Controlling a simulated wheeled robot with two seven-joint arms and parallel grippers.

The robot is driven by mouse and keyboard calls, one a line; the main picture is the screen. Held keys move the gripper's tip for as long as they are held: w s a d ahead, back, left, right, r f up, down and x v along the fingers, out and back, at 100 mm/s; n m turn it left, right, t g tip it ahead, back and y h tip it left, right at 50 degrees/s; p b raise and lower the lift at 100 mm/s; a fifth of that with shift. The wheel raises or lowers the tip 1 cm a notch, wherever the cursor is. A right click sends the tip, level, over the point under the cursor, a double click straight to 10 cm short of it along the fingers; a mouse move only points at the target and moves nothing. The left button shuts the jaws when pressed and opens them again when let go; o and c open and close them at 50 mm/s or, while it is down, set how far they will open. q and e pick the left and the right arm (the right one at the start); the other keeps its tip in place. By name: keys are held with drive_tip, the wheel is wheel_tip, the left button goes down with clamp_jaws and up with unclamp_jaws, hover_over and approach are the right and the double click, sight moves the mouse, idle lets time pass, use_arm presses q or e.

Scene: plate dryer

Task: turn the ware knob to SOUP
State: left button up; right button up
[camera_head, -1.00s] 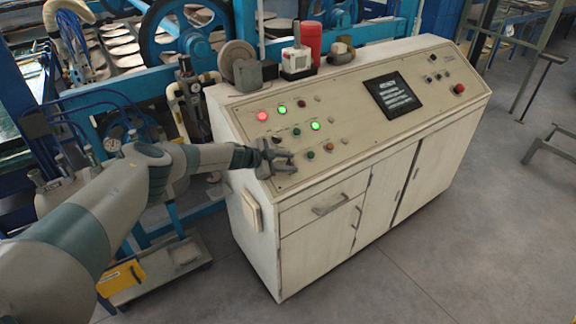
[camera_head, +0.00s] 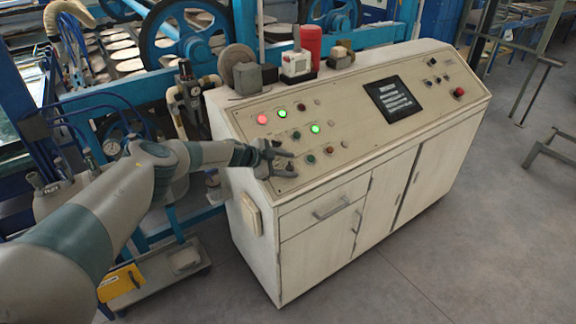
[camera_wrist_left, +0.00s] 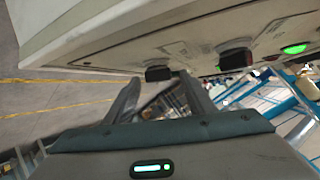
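The cream control panel (camera_head: 350,130) has several knobs, buttons and lamps on its sloping top. My left gripper (camera_head: 291,164) is over its left front corner, fingers apart and empty. In the left wrist view the open fingers (camera_wrist_left: 160,88) point at a dark knob (camera_wrist_left: 158,73), which appears just beyond and between their tips. Contact cannot be told. A second dark knob (camera_wrist_left: 236,58) is to its right. The knob labels are too small to read, so I cannot tell which is the ware knob or where it points. My right gripper is not in view.
Red (camera_head: 262,119) and green (camera_head: 282,113) lamps are lit on the panel. A dark screen (camera_head: 393,97) is at its middle. A red cylinder (camera_head: 311,45) and other items stand along the back ledge. Blue machinery is behind; the floor in front is clear.

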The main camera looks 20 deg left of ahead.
use_arm(q)
drive_tip(key=shift+s+a, duration=0.1)
drive_tip(key=shift+v, duration=1.15)
drive_tip(key=v, duration=1.5)
drive_tip(key=shift+b, duration=0.45)
